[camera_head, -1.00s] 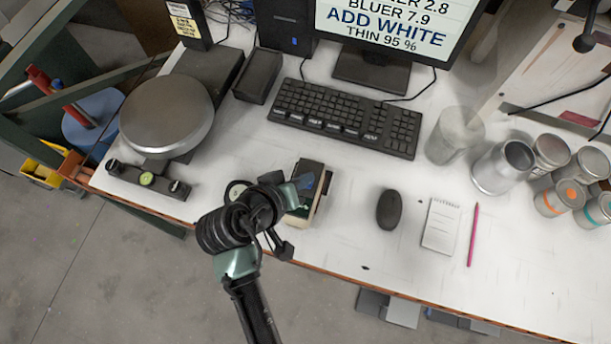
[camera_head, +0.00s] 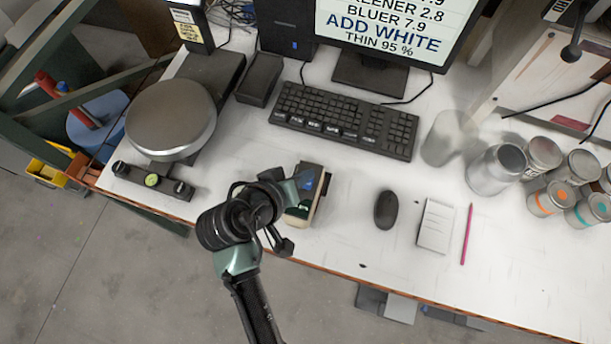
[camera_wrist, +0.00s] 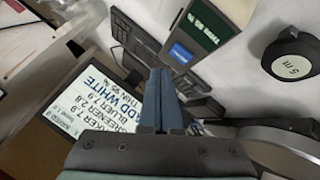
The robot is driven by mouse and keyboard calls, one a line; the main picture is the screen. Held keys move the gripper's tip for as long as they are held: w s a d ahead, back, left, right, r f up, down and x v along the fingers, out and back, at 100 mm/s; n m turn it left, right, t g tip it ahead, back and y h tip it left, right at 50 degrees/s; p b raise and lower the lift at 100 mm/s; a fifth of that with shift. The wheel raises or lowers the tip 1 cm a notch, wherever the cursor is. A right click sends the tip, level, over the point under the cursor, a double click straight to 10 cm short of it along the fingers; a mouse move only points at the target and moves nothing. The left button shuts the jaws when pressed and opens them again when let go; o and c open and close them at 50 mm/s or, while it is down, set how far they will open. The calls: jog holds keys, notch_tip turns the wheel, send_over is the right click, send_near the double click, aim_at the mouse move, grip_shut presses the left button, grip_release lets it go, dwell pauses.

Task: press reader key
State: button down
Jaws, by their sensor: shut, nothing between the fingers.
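The reader (camera_head: 312,169) is a small box with a dark top and pale sides, standing near the front edge of the bench. My arm's end partly covers it in the head view. My gripper (camera_wrist: 160,72) is shut and empty. Its fingertips appear just below the blue key in the wrist view. I cannot tell how large the gap is, and no contact is visible.
A round tape measure marked 5 m (camera_wrist: 293,65) lies beside the reader. A keyboard (camera_head: 345,120) and monitor (camera_head: 390,30) stand behind, a mouse (camera_head: 387,210) and notepad (camera_head: 437,226) to the right, a round-plate scale (camera_head: 170,118) to the left. Several cans (camera_head: 497,170) stand far right.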

jog(key=shift+r+p, duration=1.45)
jog(key=shift+r, duration=0.45)
jog(key=shift+f, duration=0.1)
jog(key=shift+w+r, duration=0.2)
jog(key=shift+w, duration=0.1)
jog(key=w+a+r+m+t+y+b, duration=0.1)
jog(key=w+r+t+y+b, duration=0.15)
jog(key=w+r+t, duration=0.65)
jog(key=w+a+r+m+y+b, duration=0.1)
jog(key=w+r+b, duration=0.25)
jog(key=r, duration=1.15)
jog(key=s+d+r+t+y+b, duration=0.1)
jog(key=s+r+t, duration=0.4)
jog(key=r, duration=0.8)
jog(key=s+d+r+t+y+b, duration=0.1)
jog(key=s+r+t+b, duration=0.3)
jog(key=r, duration=0.9)
jog(key=s+t, duration=0.2)
jog(key=s, duration=0.2)
jog(key=shift+s+d+r+b, duration=0.3)
jog(key=shift+s+b, duration=0.05)
